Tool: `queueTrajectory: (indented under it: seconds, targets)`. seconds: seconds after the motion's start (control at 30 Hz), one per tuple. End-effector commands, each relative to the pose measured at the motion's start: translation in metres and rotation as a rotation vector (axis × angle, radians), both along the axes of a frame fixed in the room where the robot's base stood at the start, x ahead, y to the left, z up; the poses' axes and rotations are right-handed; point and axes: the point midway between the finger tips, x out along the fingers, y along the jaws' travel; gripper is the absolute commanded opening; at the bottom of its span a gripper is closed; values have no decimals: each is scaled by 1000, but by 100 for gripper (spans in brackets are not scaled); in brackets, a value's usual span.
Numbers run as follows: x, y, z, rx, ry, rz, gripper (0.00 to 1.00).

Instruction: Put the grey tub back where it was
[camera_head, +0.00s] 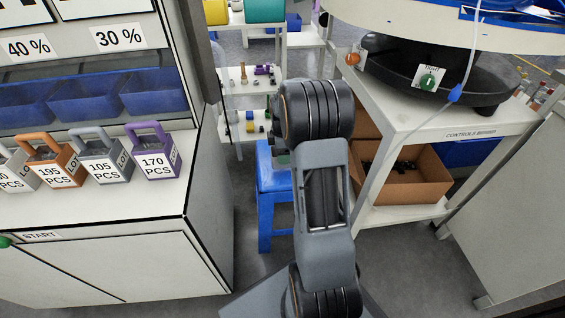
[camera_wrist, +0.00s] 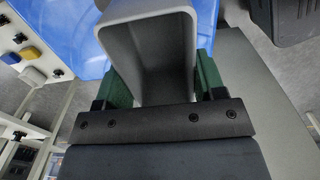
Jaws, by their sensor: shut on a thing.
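The grey tub (camera_wrist: 150,48) shows in the wrist view, between the two green fingers of my gripper (camera_wrist: 162,78). The gripper is shut on the tub. The tub's open mouth faces the camera, and the part of its inside that I see looks empty. A blue surface (camera_wrist: 70,32) lies behind the tub in the wrist view; I cannot tell whether they touch. In the head view my arm hides the gripper and the tub. A blue stool (camera_head: 272,190) stands just left of my arm there.
A white cabinet (camera_head: 110,235) at left carries several handled boxes, among them a purple one (camera_head: 157,163) and a grey one (camera_head: 105,165). At right a white rack (camera_head: 400,115) holds a black tray (camera_head: 385,65) and a cardboard box (camera_head: 425,185). Shelves (camera_head: 240,105) stand behind.

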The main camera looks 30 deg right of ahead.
Motion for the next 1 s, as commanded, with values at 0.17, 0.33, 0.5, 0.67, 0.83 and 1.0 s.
queueTrajectory:
  seconds: [0.17, 0.33, 0.5, 0.67, 0.83, 1.0]
  targets:
    - [-5, 3, -15, 1, 2, 0, 39]
    - [-5, 3, -36, 1, 3, 0, 39]
    - [-5, 3, -36, 0, 0, 0, 39]
    - [-5, 3, -37, 0, 1, 0, 39]
    - [-5, 3, -39, 0, 1, 0, 71]
    - [-5, 3, -39, 0, 1, 0, 87]
